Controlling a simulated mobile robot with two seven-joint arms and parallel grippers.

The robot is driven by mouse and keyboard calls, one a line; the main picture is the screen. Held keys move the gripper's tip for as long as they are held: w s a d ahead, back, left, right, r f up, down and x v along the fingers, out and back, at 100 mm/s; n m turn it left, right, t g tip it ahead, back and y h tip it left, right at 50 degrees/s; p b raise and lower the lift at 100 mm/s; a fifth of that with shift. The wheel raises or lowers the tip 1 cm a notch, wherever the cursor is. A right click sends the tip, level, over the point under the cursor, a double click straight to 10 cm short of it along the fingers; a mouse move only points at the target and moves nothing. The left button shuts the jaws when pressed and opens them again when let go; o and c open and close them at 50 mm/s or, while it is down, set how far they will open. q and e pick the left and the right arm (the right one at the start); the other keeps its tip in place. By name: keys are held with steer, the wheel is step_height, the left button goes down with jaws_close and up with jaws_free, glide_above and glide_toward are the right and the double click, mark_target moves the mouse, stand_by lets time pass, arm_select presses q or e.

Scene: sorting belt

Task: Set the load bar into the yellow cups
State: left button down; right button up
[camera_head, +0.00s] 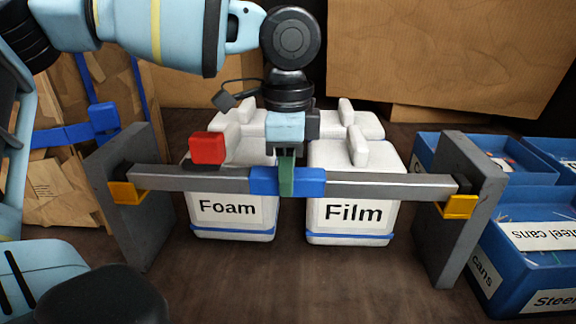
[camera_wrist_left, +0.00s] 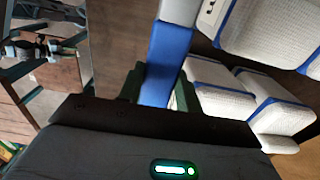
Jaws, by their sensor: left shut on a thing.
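The load bar (camera_head: 385,187) is a long grey beam with a blue middle section (camera_head: 312,181). It spans between two dark grey posts and looks nearly level, its right end slightly lower in the picture. My left gripper (camera_head: 287,178) comes down from above and is shut on the blue section, which also shows between its green fingers in the left wrist view (camera_wrist_left: 165,62). The left yellow cup (camera_head: 128,194) and right yellow cup (camera_head: 460,208) are on the posts' inner faces. The bar's ends are at the cups; whether they rest in them or hover just above I cannot tell. My right gripper is not in view.
A red block (camera_head: 207,148) shows at the bar's left half. White bins labelled Foam (camera_head: 228,230) and Film (camera_head: 350,235) stand behind the bar. Blue crates (camera_head: 515,290) are close beside the right post (camera_head: 465,160). The left post (camera_head: 135,205) stands opposite.

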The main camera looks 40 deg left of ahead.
arm_select(q)
steer(key=shift+f, duration=0.35)
steer(key=c, duration=0.9)
jaws_free()
steer(key=shift+f, duration=0.2)
step_height(320, 180, up, 8)
steer(key=shift+r, duration=0.1)
